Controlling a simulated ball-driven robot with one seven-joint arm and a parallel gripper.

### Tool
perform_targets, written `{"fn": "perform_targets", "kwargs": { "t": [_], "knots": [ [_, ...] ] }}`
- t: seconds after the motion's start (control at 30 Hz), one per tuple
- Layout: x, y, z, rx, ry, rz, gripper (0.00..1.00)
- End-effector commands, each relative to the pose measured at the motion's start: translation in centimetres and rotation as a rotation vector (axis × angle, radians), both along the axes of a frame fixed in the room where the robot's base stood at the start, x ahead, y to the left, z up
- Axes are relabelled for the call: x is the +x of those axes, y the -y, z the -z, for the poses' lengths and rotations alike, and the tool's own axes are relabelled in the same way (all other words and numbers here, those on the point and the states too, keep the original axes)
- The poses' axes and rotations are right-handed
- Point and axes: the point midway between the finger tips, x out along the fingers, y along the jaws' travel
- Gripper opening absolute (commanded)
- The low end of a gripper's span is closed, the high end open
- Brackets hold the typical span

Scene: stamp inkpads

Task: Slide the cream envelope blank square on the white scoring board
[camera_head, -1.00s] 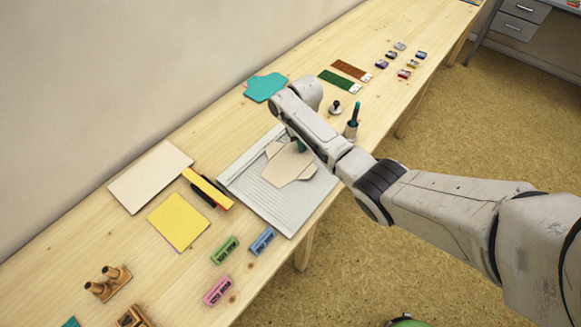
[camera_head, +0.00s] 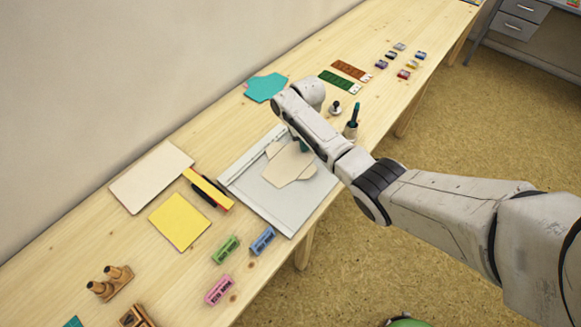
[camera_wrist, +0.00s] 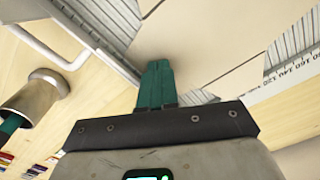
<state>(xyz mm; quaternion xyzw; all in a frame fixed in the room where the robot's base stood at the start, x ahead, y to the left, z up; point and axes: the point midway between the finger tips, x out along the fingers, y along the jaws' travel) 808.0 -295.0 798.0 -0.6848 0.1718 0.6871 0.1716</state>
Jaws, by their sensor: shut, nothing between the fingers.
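The cream envelope blank (camera_head: 285,168), with flaps at its sides, lies flat on the white scoring board (camera_head: 285,214) in the head view. The blank also fills the upper middle of the wrist view (camera_wrist: 205,40); I cannot tell exactly how square it sits to the board. The board's grooves and a numbered scale (camera_wrist: 290,75) show beside it. My gripper (camera_wrist: 156,75) has its teal fingers shut with nothing between them. The fingertips are at the blank, seen against its edge; contact is not clear. In the head view my arm partly hides the fingers and the board's right side.
A metal cup (camera_head: 351,132) with a teal-handled tool and a dark-knobbed stamp (camera_head: 335,107) stand right of the board. A teal blank (camera_head: 265,87) lies behind. Blue (camera_head: 262,240) and green (camera_head: 225,250) blocks lie in front. A yellow sheet (camera_head: 180,222) lies left.

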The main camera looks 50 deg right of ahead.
Motion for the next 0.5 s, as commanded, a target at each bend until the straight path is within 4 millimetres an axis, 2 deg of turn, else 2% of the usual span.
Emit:
{"fn": "perform_targets", "kwargs": {
  "t": [0.5],
  "knots": [
    [0.1,-0.1,-4.1,0.000,0.001,-0.002,0.00]
  ]
}}
